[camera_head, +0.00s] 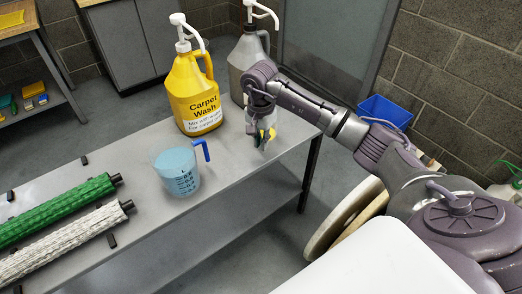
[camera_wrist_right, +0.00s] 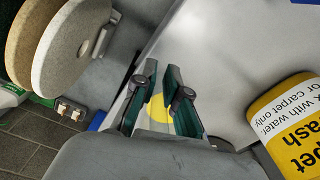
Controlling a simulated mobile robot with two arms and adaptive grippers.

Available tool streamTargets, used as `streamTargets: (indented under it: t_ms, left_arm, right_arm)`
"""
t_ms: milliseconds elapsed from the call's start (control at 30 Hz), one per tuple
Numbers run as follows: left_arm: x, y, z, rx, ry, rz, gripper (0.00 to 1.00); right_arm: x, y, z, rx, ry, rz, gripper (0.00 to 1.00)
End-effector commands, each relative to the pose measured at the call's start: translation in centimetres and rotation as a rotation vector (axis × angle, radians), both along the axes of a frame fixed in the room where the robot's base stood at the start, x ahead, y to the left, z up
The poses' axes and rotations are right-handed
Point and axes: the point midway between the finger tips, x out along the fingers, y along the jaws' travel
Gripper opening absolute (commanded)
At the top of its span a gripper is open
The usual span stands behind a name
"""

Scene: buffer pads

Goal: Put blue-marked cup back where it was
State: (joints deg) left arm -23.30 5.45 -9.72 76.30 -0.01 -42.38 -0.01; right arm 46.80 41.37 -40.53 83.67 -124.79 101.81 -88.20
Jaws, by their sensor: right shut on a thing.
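My right gripper (camera_head: 265,138) is over the right end of the grey table (camera_head: 150,232), in front of the grey pump jug. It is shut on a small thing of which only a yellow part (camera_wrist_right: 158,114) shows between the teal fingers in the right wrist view. The fingers hide the rest, so I cannot tell its shape or whether it bears a blue mark. A clear measuring jug (camera_head: 177,174) with a blue handle and bluish contents stands upright on the table, apart from the gripper. My left gripper is not in view.
A yellow Carpet Wash jug (camera_head: 192,95) and a grey pump jug (camera_head: 246,58) stand at the table's back. Green (camera_head: 55,208) and white (camera_head: 65,245) rollers lie at the left. Round pads (camera_head: 340,218) stand beyond the right end, near a blue bin (camera_head: 384,112).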

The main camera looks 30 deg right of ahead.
Motion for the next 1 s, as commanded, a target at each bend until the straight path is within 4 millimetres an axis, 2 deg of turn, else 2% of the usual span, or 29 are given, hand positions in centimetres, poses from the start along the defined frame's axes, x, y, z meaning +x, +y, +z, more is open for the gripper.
streamTargets:
  t_ms: [333,500,767,800,900,933,1000]
  left_arm:
    - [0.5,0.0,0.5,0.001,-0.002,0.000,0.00]
    - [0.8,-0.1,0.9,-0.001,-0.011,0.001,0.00]
    - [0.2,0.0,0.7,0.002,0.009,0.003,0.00]
    - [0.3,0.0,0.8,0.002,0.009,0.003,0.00]
    - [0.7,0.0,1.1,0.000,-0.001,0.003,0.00]
    - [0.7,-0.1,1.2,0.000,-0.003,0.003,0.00]
    - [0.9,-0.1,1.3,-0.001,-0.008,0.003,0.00]
  right_arm:
    - [0.0,0.1,-4.0,0.002,0.001,0.001,0.00]
    - [0.1,0.0,-4.0,0.000,-0.002,0.001,0.00]
    - [0.1,0.0,-4.3,-0.001,-0.001,0.001,0.00]
    - [0.1,0.0,-4.3,0.000,-0.001,0.001,0.15]
    - [0.1,0.0,-4.3,0.000,-0.001,0.001,0.31]
    - [0.1,0.0,-4.2,0.000,-0.001,0.001,0.36]
    - [0.1,0.0,-4.2,0.000,-0.001,0.001,0.36]
